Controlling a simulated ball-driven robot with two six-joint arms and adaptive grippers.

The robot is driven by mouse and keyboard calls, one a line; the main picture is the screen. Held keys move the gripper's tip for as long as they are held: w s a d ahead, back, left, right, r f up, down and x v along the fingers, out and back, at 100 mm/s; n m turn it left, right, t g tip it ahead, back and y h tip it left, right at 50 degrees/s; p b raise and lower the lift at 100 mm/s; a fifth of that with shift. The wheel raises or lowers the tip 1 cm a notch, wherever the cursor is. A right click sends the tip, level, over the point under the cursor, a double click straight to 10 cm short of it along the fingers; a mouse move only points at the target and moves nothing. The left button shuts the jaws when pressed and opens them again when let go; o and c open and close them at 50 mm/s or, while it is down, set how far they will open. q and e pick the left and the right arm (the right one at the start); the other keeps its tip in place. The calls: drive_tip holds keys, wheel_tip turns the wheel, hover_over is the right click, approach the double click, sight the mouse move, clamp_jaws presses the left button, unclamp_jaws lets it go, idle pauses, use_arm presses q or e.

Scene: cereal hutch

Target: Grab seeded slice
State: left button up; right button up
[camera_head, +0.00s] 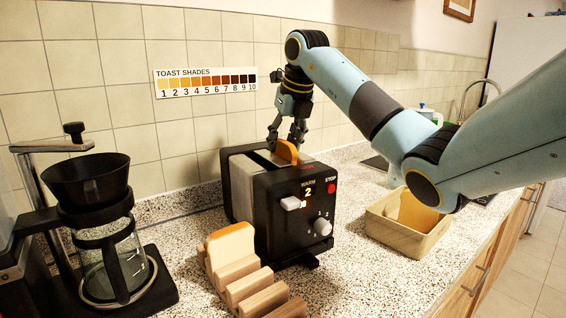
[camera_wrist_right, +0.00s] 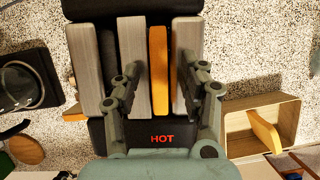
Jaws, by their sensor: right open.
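An orange-brown bread slice (camera_head: 288,151) stands upright in a slot of the black and steel toaster (camera_head: 243,188), its top above the slot. The wrist view shows it edge-on as an orange strip (camera_wrist_right: 159,70). My right gripper (camera_head: 286,136) is over the toaster, open, one finger on each side of this slice; the wrist view shows the gap on both sides (camera_wrist_right: 158,88). Another slice (camera_head: 230,247) with a pale face stands in the wooden rack (camera_head: 262,300). A third slice (camera_wrist_right: 264,131) leans in the basket. I cannot make out seeds on any slice. My left gripper is not in view.
The toaster panel has a lit display, a knob and a red STOP button (camera_head: 330,188); HOT (camera_wrist_right: 176,139) glows on its top. A wooden basket (camera_head: 400,237) stands to the right. A coffee maker (camera_head: 92,190) is at left. A shade chart (camera_head: 205,81) hangs on the tiles.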

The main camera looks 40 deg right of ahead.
drive_tip(key=c, duration=0.3)
clamp_jaws()
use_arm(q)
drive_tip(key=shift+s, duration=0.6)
use_arm(e)
drive_tip(key=shift+r, duration=0.1)
